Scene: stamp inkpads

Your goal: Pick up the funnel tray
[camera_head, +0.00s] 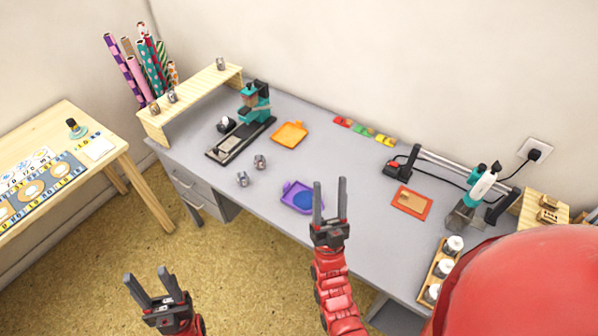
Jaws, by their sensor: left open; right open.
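Two shallow trays with a narrowed end lie on the grey desk: an orange tray (290,134) near the back and a purple tray (290,187) with a blue round area inside, nearer the front edge. I cannot tell which one is the funnel tray. My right gripper (330,184) is open and empty, with its fingers pointing up in the picture just right of the purple tray. It appears apart from the tray. My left gripper (146,276) is open and empty, over the floor in front of the desk, far from both trays.
A teal press (255,104) stands left of the orange tray. Two small metal pieces (260,162) lie left of the purple tray. An orange-red pad (411,202), a second teal tool (483,182) and a wooden rack of jars (438,272) are at right.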

